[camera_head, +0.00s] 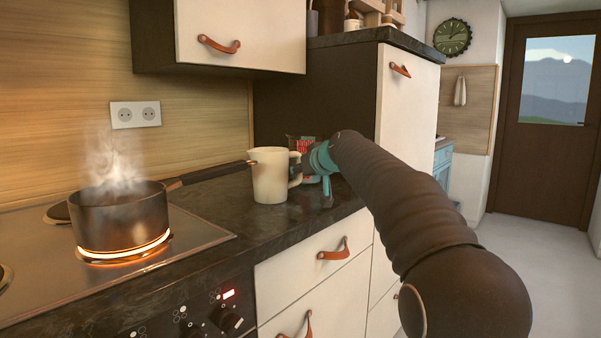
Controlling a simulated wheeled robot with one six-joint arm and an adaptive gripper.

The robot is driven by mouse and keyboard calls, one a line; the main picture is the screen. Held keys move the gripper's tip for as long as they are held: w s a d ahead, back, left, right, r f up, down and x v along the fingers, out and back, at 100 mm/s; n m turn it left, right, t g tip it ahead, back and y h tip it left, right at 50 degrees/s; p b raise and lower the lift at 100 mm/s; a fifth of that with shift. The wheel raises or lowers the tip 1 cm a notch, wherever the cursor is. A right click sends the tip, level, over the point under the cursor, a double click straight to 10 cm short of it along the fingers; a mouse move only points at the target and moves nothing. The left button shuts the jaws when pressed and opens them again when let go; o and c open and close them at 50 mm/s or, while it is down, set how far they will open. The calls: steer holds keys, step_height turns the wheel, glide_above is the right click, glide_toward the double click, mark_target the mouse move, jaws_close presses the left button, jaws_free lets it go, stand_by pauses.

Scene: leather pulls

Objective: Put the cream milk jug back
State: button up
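The cream milk jug (269,178) is upright at the counter, to the right of the hob, with its handle facing right. I cannot tell whether its base touches the counter. My gripper (309,168), with teal parts, is right beside the handle. Its fingertips are small and partly hidden around the handle, so I cannot tell whether they are closed on it.
A steaming dark saucepan (119,220) sits on a glowing burner, its long handle (213,175) reaching toward the jug. A red-marked clear container (305,144) stands behind my gripper. The dark counter (225,212) has free room in front of the pan handle. A wall cabinet (240,30) hangs above.

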steer(key=b+v, duration=0.2)
steer(key=v, duration=1)
steer(key=s+d+f+m+g+h, duration=0.2)
steer(key=s+d+f, duration=0.2)
steer(key=s+f, duration=0.7)
steer(key=s+d+f+m+g+h, duration=0.2)
steer(key=s+d+f, duration=0.3)
steer(key=s+f, duration=0.5)
steer(key=s+d+f+m+g+h, duration=0.1)
steer(key=s+d+f, duration=0.3)
steer(key=s+f, duration=0.7)
steer(key=s+g+h, duration=0.1)
steer(key=s, duration=0.7)
steer(key=shift+s+d+f+m+h, duration=0.3)
steer(key=shift+s+d+m, duration=0.05)
steer(key=shift+s+m, duration=0.05)
steer(key=shift+a, duration=0.15)
